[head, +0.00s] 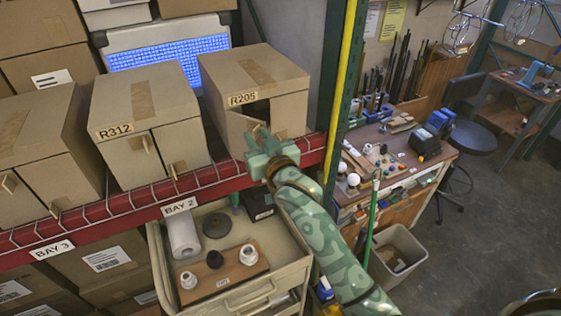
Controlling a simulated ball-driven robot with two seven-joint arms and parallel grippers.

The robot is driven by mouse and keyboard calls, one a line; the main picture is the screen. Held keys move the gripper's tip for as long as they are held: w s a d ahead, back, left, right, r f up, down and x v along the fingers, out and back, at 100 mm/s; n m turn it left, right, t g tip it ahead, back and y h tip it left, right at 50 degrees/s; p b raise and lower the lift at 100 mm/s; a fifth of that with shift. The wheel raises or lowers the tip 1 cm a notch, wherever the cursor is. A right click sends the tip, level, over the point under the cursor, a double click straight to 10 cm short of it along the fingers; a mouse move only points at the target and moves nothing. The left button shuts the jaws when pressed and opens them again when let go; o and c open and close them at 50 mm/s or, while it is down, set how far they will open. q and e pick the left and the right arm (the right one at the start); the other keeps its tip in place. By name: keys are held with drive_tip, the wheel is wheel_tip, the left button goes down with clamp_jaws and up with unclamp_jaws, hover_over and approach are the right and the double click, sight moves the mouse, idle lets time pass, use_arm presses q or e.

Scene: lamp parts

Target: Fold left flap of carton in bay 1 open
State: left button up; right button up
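The carton labelled R205 (283,80) stands at the right end of the red-edged shelf. I take it as the bay 1 carton, though no bay 1 label shows. Its left front flap (238,124) stands partly ajar, with a dark gap at its upper right. My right gripper (260,139) is at the carton's front, at the lower part of the flaps. It hides the flap's lower right part, and a small tan tab shows near its fingers. I cannot tell whether the fingers are closed on it. My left gripper is not in view.
Carton R312 (148,98) and another carton (40,135) stand to the left on the shelf. A beige cart (290,262) with lamp parts stands below. A green post (338,90) rises just right of the carton. A workbench (440,155) is farther right.

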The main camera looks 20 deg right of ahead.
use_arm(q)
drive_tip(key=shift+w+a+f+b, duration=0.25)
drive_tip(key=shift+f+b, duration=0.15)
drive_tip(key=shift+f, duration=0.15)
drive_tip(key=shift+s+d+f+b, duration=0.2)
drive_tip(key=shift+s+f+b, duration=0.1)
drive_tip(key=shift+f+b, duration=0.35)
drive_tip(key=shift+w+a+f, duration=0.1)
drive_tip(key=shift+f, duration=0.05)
use_arm(e)
drive_tip(key=s+d, duration=0.2)
drive_tip(key=s, duration=1.2)
drive_tip(key=shift+s+d+f, duration=0.2)
drive_tip(key=shift+s+d, duration=0.05)
